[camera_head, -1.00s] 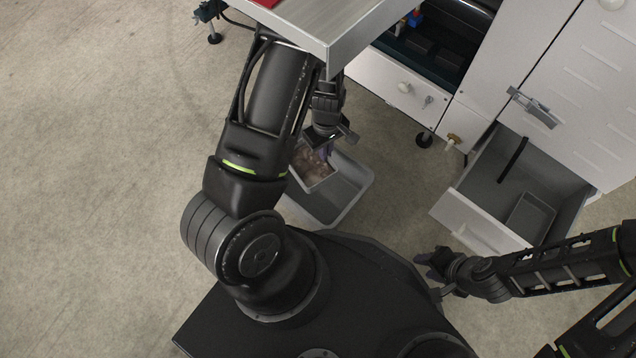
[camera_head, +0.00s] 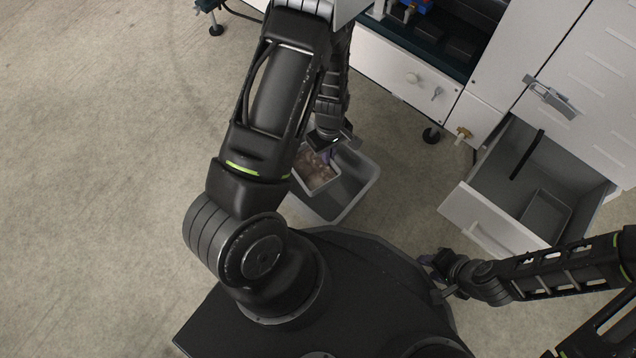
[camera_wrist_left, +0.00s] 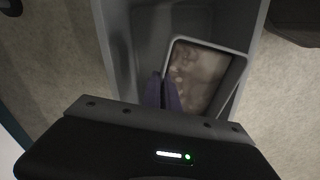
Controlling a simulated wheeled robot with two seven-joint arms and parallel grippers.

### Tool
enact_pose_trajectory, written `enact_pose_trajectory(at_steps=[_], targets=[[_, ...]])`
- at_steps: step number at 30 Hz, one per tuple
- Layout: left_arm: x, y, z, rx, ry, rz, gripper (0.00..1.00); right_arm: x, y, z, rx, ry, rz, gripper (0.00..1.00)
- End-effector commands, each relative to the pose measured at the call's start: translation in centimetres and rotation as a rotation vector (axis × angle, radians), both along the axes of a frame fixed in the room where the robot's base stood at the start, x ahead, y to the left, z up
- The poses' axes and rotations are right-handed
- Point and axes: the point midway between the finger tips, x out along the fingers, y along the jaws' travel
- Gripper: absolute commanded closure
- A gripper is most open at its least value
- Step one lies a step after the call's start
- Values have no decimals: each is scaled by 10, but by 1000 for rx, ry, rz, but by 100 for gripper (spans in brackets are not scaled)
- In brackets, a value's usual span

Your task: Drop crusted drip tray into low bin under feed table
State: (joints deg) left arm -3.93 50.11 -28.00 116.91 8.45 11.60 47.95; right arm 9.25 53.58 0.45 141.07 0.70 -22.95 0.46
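The crusted drip tray (camera_head: 317,172) is a small grey tray with a brownish, mottled crust inside. The low bin (camera_head: 361,190) is a grey open box on the floor. In the left wrist view the tray (camera_wrist_left: 203,72) lies within the outline of the bin (camera_wrist_left: 118,50). How deep it sits, and whether it touches the bin floor, I cannot tell. My left gripper (camera_wrist_left: 163,92) has its dark purple fingers close together on the tray's near-left rim. It shows in the head view (camera_head: 326,150) above the tray. My right gripper (camera_head: 434,272) is away at the lower right, its fingers unclear.
The feed table's corner (camera_head: 345,12) is at the top, partly behind my left arm. A white machine cabinet (camera_head: 405,75) stands at the upper right. An open drawer (camera_head: 500,185) holding a small grey tray (camera_head: 546,213) juts out. The floor at left is clear.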

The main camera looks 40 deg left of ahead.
Motion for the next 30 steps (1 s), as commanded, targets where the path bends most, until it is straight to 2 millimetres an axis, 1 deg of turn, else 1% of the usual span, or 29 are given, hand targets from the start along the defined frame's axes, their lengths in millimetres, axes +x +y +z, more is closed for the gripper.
enact_pose_trajectory(at_steps=[3,4,12,20,23,26,30], targets=[[0,0,1,0,0,0,100,0,0,1,0,0,0,64],[0,0,1,0,0,0,94,0,0,1,0,0,0,64],[0,0,1,0,0,0,72,0,0,1,0,0,0,64],[0,0,1,0,0,0,71,0,0,1,0,0,0,64],[0,0,6,0,-1,0,71,0,0,4,0,1,0,64],[1,0,17,0,-2,0,71,-1,0,10,-1,2,2,64],[1,0,41,0,-2,-1,71,-3,0,23,0,6,4,64]])
